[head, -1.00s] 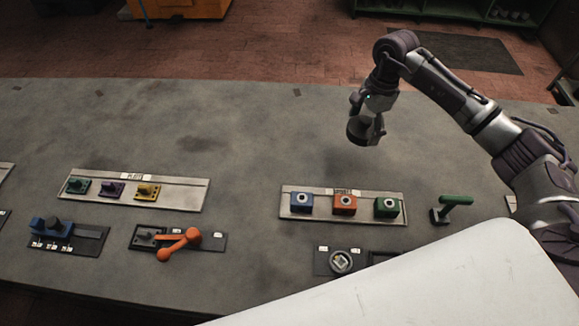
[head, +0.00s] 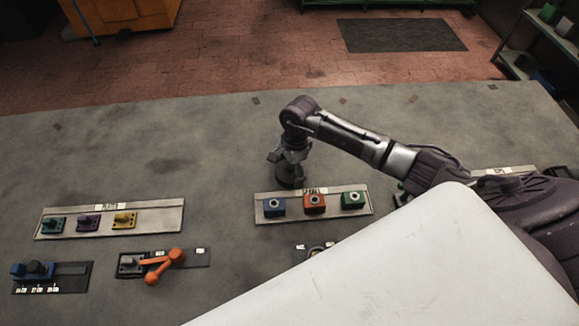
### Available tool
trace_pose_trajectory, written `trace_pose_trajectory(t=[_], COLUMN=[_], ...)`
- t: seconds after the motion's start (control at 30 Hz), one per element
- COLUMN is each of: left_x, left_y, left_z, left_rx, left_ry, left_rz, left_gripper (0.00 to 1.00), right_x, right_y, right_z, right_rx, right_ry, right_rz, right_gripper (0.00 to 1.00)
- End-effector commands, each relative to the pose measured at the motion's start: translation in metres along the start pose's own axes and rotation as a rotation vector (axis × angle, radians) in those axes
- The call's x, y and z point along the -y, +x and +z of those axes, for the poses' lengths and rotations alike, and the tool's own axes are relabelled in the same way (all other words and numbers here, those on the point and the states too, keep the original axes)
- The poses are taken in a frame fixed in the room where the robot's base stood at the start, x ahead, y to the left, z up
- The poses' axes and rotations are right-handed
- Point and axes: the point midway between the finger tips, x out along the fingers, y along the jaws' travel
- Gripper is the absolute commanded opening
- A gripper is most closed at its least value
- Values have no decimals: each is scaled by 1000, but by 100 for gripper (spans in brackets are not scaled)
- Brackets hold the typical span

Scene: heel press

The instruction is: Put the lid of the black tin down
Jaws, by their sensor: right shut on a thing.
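My right gripper (head: 291,160) comes in from the right and points down behind the tray with the blue, orange and green blocks. It is shut on a dark round lid (head: 289,183). The lid is low over the grey table, close behind the tray's left part. I cannot tell whether it touches the table. The black tin itself cannot be made out for certain. My left gripper is out of view.
The block tray (head: 268,215) stands just in front of the lid. A second tray (head: 165,220) with green, purple and yellow pieces is at left. An orange-handled device (head: 165,265) and a blue slider (head: 32,270) are nearer. The table behind and left of the lid is clear.

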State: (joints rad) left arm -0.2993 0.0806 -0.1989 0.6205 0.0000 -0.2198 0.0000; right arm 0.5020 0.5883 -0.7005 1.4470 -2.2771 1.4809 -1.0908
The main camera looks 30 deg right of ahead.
Motion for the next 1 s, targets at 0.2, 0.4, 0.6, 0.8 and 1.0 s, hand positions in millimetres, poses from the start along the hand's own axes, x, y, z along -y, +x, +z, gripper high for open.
trace_pose_trajectory(t=[0.2,0.4,0.6,0.8,1.0], left_x=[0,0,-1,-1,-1], left_y=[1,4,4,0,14], left_z=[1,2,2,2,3], left_rx=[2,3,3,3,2], left_ry=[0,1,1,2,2], left_rz=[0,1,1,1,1], left_gripper=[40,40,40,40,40], right_x=[0,0,0,1,2], right_y=[1,3,3,-4,-38], right_z=[0,0,0,0,-1], right_rx=[0,-1,0,0,-2], right_ry=[-1,-2,-1,-1,-4], right_rz=[-1,-1,-1,-2,-7], right_gripper=[76,100,100,100,100])
